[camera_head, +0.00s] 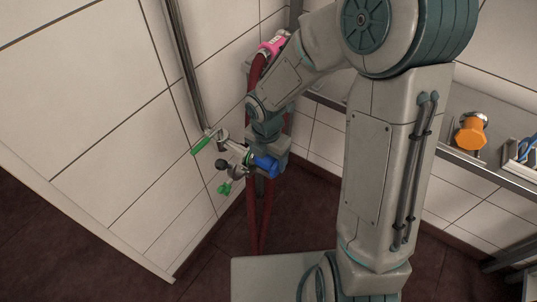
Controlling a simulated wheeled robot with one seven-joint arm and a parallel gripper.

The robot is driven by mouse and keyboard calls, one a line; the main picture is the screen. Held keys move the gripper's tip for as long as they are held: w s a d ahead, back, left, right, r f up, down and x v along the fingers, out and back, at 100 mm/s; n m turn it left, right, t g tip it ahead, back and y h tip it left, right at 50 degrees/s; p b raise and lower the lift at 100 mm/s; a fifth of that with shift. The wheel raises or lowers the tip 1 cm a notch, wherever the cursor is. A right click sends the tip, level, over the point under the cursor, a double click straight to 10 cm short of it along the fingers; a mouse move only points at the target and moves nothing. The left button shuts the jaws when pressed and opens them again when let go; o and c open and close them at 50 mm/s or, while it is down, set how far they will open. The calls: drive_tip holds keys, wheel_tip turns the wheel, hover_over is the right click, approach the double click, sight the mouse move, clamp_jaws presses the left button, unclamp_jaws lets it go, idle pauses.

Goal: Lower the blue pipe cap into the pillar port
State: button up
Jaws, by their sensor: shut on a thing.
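The blue pipe cap (265,166) is at the end of my arm, in front of the tiled wall. My gripper (268,155) is shut on it, pointing down, and its fingers are partly hidden by the cap and other parts. The cap appears close to pipe fittings (234,168) with grey and dark parts. I cannot tell whether the cap touches them. The pillar port cannot be made out clearly; it may be hidden behind my gripper or the cap.
A metal pipe (188,70) runs down the wall to a green-handled valve (203,143). A lower green handle (224,188) is nearby. Red hoses (252,215) hang behind my gripper. An orange fitting (471,132) and a tray (520,152) sit on the shelf at right.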

drive_tip(key=shift+a+f, duration=0.2)
drive_tip(key=shift+f, duration=0.5)
drive_tip(key=o, duration=1.1)
drive_tip(key=shift+b, duration=0.3)
